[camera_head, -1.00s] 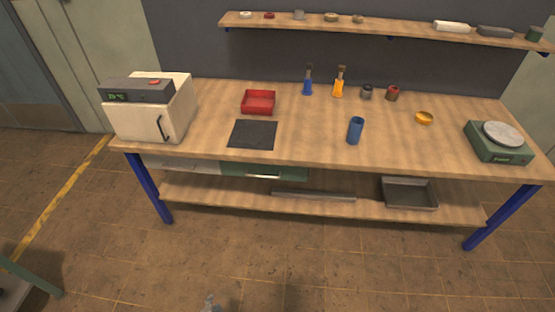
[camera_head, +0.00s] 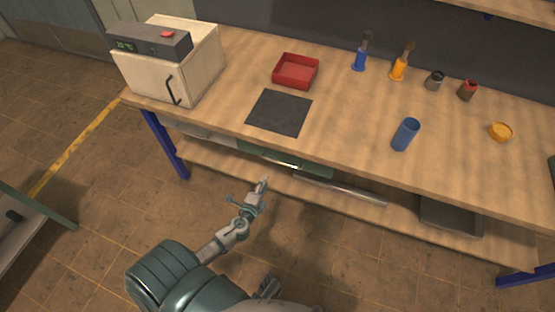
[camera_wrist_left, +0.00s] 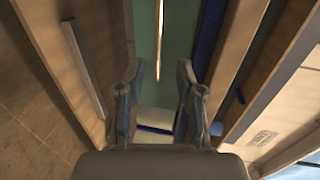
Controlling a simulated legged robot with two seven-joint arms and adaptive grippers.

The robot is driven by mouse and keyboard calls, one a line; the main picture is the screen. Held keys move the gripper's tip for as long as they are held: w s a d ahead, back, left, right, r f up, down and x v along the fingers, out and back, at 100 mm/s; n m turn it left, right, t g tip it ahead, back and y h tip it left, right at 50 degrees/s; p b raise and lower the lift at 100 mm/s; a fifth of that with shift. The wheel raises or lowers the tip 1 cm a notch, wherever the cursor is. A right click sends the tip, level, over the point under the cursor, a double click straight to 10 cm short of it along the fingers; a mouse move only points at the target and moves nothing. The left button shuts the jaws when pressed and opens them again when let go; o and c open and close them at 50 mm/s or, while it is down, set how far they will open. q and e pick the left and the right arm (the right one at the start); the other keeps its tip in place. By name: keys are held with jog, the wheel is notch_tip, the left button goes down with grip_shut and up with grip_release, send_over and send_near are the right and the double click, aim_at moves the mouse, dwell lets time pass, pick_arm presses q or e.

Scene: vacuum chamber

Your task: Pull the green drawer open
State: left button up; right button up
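The green drawer (camera_head: 316,170) is under the bench top, below the dark mat, and looks shut. Its light bar handle (camera_head: 283,163) runs along the front. In the left wrist view the green front (camera_wrist_left: 147,40) and the thin bright handle (camera_wrist_left: 160,38) show ahead, between the lines of the fingers. My left gripper (camera_head: 262,184) is just in front of and below the drawer, near the handle's left part. In the wrist view its fingers (camera_wrist_left: 160,78) are spread, with nothing between them; the handle looks apart from them.
A pale drawer (camera_wrist_left: 156,117) adjoins the green one. The bench top (camera_head: 345,125) overhangs the drawers; a lower shelf (camera_head: 210,157) runs beneath, with a metal bar (camera_head: 345,190) and a grey tray (camera_head: 450,218). A blue leg (camera_head: 165,145) stands left. Floor in front is open.

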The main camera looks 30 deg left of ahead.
pick_arm(q)
send_near(275, 161)
jog(key=w+f, duration=0.1)
jog(key=w, duration=0.2)
jog(key=x, duration=0.2)
jog(key=b+x, duration=0.1)
jog(key=x, duration=0.4)
jog(key=shift+w+a+f, duration=0.15)
jog(key=shift+a+f, duration=0.05)
jog(key=shift+a, duration=0.2)
pick_arm(e)
jog(key=v, duration=0.4)
jog(key=shift+w+r, duration=0.1)
jog(key=shift+r, duration=0.1)
pick_arm(q)
grip_shut()
